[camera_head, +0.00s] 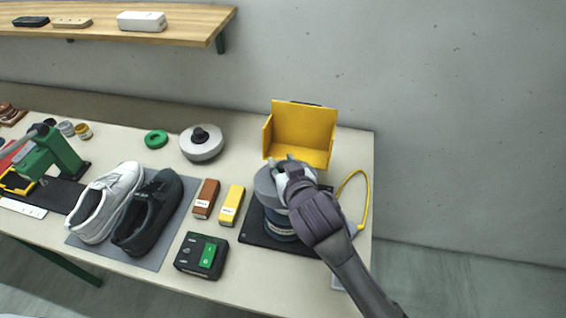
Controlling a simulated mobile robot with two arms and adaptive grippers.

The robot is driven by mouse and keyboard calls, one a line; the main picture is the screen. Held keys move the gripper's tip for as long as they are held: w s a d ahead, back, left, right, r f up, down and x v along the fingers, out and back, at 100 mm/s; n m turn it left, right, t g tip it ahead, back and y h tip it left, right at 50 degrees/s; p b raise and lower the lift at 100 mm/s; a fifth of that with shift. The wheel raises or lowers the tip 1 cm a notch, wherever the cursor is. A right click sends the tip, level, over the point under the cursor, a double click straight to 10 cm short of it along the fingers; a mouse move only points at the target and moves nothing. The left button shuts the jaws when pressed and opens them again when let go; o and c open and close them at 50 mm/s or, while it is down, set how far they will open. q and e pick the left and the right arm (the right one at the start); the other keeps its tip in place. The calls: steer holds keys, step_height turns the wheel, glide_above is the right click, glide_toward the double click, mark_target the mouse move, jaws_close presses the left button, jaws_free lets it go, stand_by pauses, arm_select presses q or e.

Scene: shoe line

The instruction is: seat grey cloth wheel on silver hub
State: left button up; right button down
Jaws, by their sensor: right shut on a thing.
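My right gripper (285,172) comes in from the lower right and is shut on a grey wheel (265,187). The wheel is directly above or on a dark blue motor unit (281,226), which stands on a black base plate (259,232). The silver hub cannot be made out; the wheel and gripper cover that spot. I cannot tell whether the wheel touches the hub or is held just above it. My left gripper is not in view.
A yellow open guard (303,125) stands right behind the wheel, with a yellow cable (362,199) at right. Nearby are a yellow block (231,206), a brown block (206,199), a green-switch box (202,255), a round grey piece with a black knob (201,146), and two shoes (148,215).

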stand_by(0.3)
steer(key=shift+f+b, duration=0.3)
steer(key=shift+f, duration=0.5)
stand_by(0.4)
steer(key=shift+r, duration=0.2)
steer(key=shift+r+p, duration=0.65)
steer(key=shift+p, duration=0.35)
stand_by(0.5)
steer(key=shift+f, duration=0.8)
stand_by(0.4)
steer(key=c, duration=1.1)
jaws_free()
